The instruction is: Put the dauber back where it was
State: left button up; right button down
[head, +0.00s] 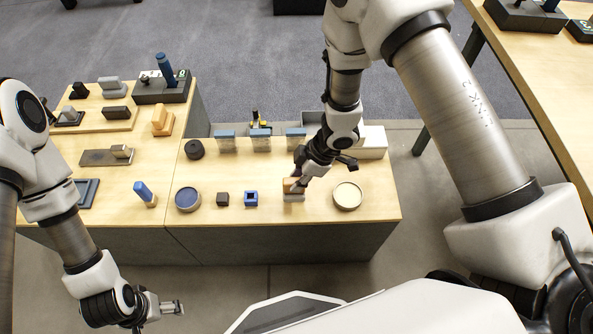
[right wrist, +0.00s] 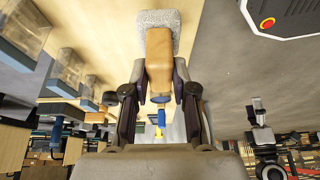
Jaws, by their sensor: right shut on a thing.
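The dauber (head: 293,196), a tan wooden handle with a grey speckled pad, is in the grip of my right gripper (head: 296,180) over the right-hand part of the table. In the right wrist view the dauber (right wrist: 159,50) sits between the fingers of my right gripper (right wrist: 158,75), its grey pad pointing away from the palm. The pad is at or just above the tabletop; I cannot tell if it touches. My left gripper (head: 172,307) is low at the front, off the table, with nothing seen in it.
Blue-topped clear holders (head: 260,142) and a white box (head: 372,142) line the back.

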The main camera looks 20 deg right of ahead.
jog(key=f+b, duration=0.4)
jog(key=shift+w+d, duration=0.2)
jog(key=shift+w, duration=0.2)
jog(key=shift+a+f, duration=0.1)
jog(key=shift+s+r, duration=0.2)
jog(key=shift+r, duration=0.15)
jog(key=shift+f, duration=0.25)
jog(key=c, duration=0.9)
grip_release()
jog(key=shift+c, duration=0.2)
jog(key=shift+r, duration=0.1)
